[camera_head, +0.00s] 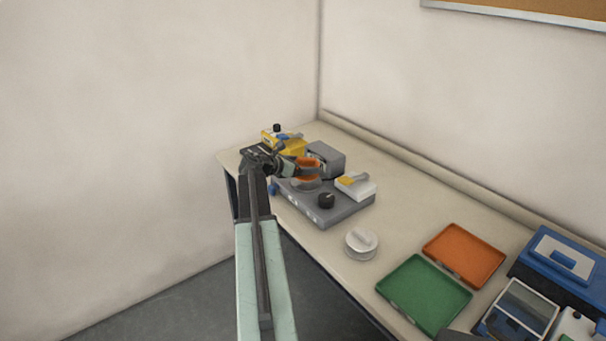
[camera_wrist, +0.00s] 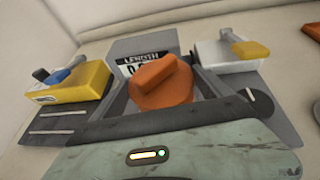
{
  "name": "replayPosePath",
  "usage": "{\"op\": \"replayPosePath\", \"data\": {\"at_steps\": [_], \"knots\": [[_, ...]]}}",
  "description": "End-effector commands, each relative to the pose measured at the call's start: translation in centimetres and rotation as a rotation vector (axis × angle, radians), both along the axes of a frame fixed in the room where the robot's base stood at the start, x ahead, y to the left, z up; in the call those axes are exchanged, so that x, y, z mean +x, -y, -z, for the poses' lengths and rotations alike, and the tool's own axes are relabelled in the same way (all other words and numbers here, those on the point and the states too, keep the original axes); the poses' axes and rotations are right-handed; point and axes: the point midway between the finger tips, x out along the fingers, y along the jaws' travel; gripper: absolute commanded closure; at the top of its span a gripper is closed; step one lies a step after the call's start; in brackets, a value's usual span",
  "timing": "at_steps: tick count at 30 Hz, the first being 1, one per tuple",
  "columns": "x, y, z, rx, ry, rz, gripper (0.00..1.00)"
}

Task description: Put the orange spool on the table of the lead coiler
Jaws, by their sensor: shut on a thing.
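The orange spool (camera_head: 307,167) is in my gripper (camera_head: 299,170), over the grey lead coiler (camera_head: 330,214). In the wrist view the spool (camera_wrist: 161,90) shows as a round orange disc with a raised bar on top, held between the two dark fingers of my gripper (camera_wrist: 162,78). The coiler's display box (camera_wrist: 141,50), marked LENGTH, stands just behind the spool. A light grey round part of the coiler shows just below the spool in the head view. I cannot tell whether the spool touches it. My gripper hides the coiler's near middle in the wrist view.
A yellow unit (camera_head: 293,146) stands at the coiler's left, and a white unit with a yellow lever (camera_head: 357,187) at its right. A black knob (camera_head: 326,201) rises at the front. A silver round piece (camera_head: 361,243), green tray (camera_head: 424,294) and orange tray (camera_head: 464,254) lie further right.

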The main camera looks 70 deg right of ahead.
Motion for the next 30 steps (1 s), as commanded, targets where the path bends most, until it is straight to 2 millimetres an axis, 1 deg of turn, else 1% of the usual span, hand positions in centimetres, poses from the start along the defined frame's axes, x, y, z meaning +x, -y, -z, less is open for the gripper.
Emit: {"op": "replayPosePath", "data": {"at_steps": [1, 3, 6, 7, 14, 18, 19, 20, 26, 29, 30], "knots": [[0.2, 0.7, 0.1, 0.000, 0.000, 0.001, 0.56], [0.1, 0.6, 1.9, 0.000, 0.000, 0.001, 0.56], [0.1, 0.6, 3.7, 0.000, 0.000, 0.001, 0.56], [0.1, 0.6, 4.0, 0.000, 0.000, 0.001, 0.56], [0.0, 0.6, 3.5, 0.000, 0.000, 0.001, 0.56], [0.0, 0.6, 4.0, 0.000, 0.000, 0.001, 0.56], [0.0, 0.6, 4.0, 0.000, 0.000, 0.001, 0.09], [0.0, 0.6, 3.9, 0.000, 0.000, 0.001, 0.01], [0.0, 0.6, 3.9, 0.000, 0.000, 0.002, 0.00], [0.0, 0.6, 3.3, 0.000, 0.000, 0.002, 0.00], [0.1, 0.2, 3.1, 0.000, 0.000, 0.001, 0.00]]}}
